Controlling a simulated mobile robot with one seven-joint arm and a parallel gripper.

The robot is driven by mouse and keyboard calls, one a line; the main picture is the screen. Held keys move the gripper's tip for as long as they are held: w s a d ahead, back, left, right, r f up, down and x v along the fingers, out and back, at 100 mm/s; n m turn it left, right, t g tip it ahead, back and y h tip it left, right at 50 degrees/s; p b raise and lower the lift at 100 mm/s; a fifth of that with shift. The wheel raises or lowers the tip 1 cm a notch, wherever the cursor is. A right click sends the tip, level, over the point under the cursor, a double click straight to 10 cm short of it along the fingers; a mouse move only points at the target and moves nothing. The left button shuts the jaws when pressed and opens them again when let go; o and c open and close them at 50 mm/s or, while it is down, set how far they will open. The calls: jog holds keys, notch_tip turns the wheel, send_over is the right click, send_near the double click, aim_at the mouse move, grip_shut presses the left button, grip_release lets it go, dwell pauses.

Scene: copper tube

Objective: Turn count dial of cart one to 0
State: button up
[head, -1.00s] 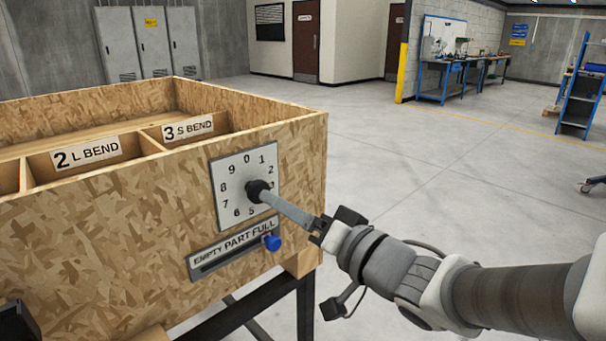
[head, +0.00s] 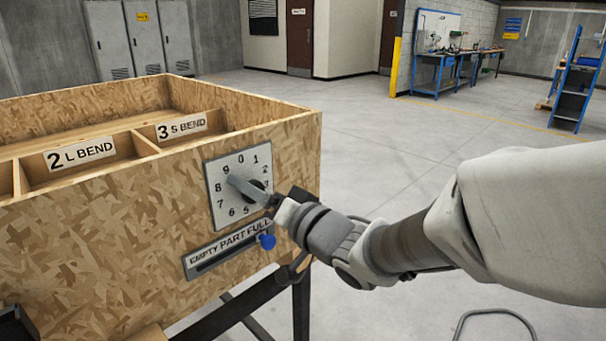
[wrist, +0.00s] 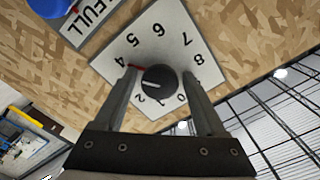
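The count dial is a white square plate (head: 222,212) with digits around a black knob (head: 257,185), on the front of the chipboard cart. The wrist view shows the knob (wrist: 160,80) with a short white line on it. The line seems to point toward the side of the 3, which a finger hides. My gripper (head: 247,185) is at the dial, with one finger reaching across the plate toward the 8 and 9. In the wrist view my gripper (wrist: 160,73) is open, its fingers on either side of the knob with a small gap at each.
Below the dial is an EMPTY/PART FULL slider (head: 228,249) with a blue knob (head: 267,241), close under my gripper. The cart (head: 110,235) has open compartments labelled L BEND and S BEND. Open floor (head: 400,140) lies to the right.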

grip_shut()
jog(key=shift+n+b, duration=0.3)
